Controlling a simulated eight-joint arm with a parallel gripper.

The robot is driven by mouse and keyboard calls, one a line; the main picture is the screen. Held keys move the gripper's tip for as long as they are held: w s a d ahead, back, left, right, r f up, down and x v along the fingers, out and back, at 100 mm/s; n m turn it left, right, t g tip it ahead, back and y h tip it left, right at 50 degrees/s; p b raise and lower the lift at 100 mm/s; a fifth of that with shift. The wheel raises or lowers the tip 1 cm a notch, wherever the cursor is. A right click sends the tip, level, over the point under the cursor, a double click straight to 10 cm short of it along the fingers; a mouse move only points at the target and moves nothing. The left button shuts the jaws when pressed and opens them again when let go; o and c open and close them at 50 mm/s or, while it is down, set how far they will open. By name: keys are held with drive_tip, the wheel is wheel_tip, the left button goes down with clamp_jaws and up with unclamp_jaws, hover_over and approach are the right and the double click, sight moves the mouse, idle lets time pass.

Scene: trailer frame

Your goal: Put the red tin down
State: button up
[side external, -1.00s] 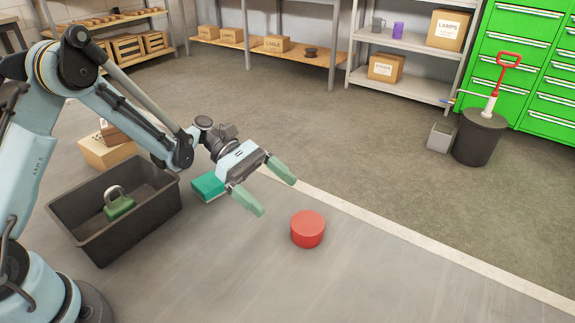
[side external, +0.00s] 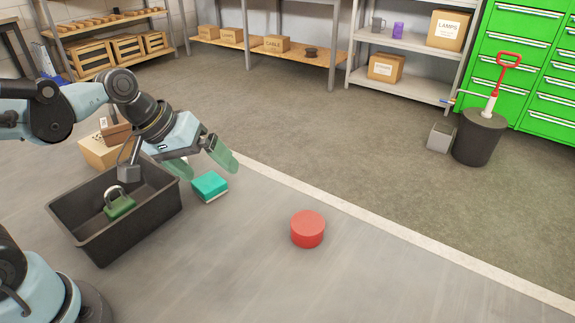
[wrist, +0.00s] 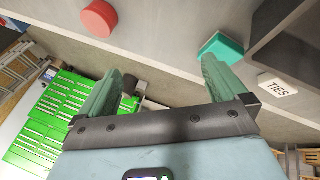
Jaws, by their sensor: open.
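My gripper (side external: 207,168) is open and empty. It is above and beside the teal box and well to the left of the tin, apart from it. In the wrist view the two green fingers (wrist: 165,80) are spread wide with nothing held between them.
The floor around the tin is clear.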

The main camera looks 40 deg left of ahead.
drive_tip(key=s+a+m, duration=0.1)
drive_tip(key=s+a+m+t+y, duration=0.1)
drive_tip(key=m, duration=0.1)
drive_tip(key=s+a+m+t+y, duration=0.1)
drive_tip(key=shift+a+r+m, duration=0.1)
drive_tip(key=shift+r+m, duration=0.15)
drive_tip(key=shift+m, duration=0.15)
